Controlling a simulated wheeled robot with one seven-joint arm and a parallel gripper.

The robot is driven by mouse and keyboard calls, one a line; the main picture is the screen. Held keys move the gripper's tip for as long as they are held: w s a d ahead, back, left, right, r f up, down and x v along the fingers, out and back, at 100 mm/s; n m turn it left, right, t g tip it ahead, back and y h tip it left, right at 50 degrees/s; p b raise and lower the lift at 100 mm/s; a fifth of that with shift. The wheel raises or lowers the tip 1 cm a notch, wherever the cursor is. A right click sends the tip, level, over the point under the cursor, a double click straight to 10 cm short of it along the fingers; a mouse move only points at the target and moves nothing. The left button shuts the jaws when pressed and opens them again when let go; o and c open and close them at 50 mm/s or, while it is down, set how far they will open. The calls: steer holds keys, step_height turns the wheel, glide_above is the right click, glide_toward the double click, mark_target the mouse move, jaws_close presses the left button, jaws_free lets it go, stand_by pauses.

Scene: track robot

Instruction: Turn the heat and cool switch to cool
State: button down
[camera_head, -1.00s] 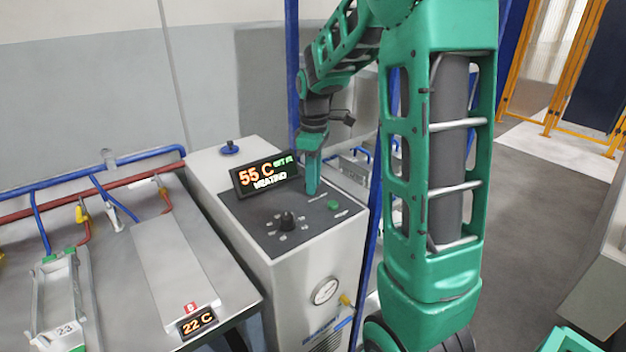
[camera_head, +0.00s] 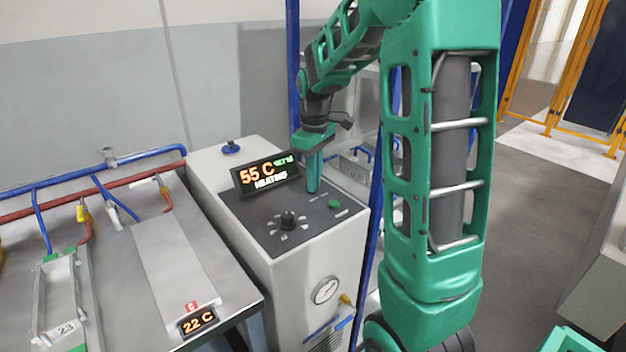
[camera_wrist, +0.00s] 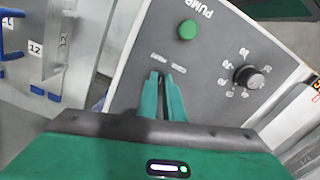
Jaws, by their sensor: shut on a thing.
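The heat and cool switch is hidden between the fingers of my gripper (camera_head: 313,189), which points down at the dark control panel (camera_head: 258,223). In the wrist view the two green fingertips (camera_wrist: 162,76) are close together at the panel, beside two small pale labels too blurred to read. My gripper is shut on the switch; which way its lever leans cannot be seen. The display (camera_head: 267,175) just left of my gripper reads 55 C and HEATING.
A green button (camera_head: 334,204) marked PUMP and a black dial (camera_head: 288,219) sit near my fingers on the panel. A blue post (camera_head: 374,220) stands close at the cabinet's right. A bench (camera_head: 225,275) with pipes and a 22 C display (camera_head: 198,322) is at left.

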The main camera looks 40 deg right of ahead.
steer(key=m, duration=0.5)
steer(key=shift+a+r+m, duration=0.1)
steer(key=shift+m, duration=0.2)
steer(key=m, duration=0.4)
steer(key=shift+w+a+m, duration=0.15)
steer(key=shift+a+m, duration=0.05)
steer(key=shift+m, duration=0.2)
steer(key=c, duration=1.9)
jaws_free()
step_height(320, 180, up, 11)
steer(key=shift+f, duration=0.2)
